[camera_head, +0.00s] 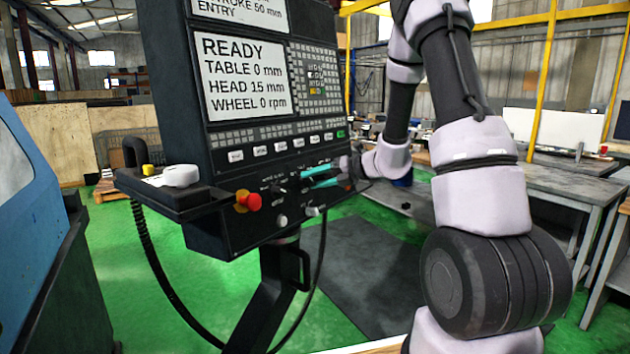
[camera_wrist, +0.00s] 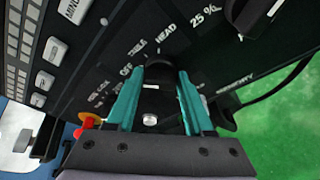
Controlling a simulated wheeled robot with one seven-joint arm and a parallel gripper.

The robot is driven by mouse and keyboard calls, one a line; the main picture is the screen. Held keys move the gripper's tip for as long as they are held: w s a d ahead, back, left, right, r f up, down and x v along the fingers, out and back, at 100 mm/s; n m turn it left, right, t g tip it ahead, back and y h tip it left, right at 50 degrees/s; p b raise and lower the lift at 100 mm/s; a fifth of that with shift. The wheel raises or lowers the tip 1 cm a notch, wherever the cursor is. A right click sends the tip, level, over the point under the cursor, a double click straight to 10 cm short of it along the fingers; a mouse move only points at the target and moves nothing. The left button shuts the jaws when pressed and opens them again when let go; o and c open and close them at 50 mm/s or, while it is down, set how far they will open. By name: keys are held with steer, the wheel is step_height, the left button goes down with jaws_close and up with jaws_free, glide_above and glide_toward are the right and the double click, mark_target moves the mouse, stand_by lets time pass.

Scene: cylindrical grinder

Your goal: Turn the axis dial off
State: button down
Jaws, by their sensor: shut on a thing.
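The axis dial (camera_wrist: 159,72) is a black knob on the control panel, with the printed labels OFF, TABLE and HEAD around its far side in the wrist view. My gripper (camera_wrist: 160,84) has its two teal fingers shut on the dial, one on each side. A short white mark shows on the knob, but I cannot tell which label it points to. In the head view my gripper (camera_head: 318,176) is at the lower right of the panel, and its fingers largely hide the dial there.
A red emergency stop button (camera_head: 248,200) sits at the panel's lower left. A white handwheel unit (camera_head: 180,176) rests on the side shelf. Another black knob (camera_wrist: 250,16) is near the 25 % label. The screen (camera_head: 245,76) reads READY. Grey workbenches (camera_head: 565,180) stand behind my arm.

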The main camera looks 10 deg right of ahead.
steer(key=shift+f, duration=0.1)
stand_by(0.3)
steer(key=shift+c, duration=1.5)
jaws_free()
steer(key=v, duration=1.1)
steer(key=shift+a, duration=0.1)
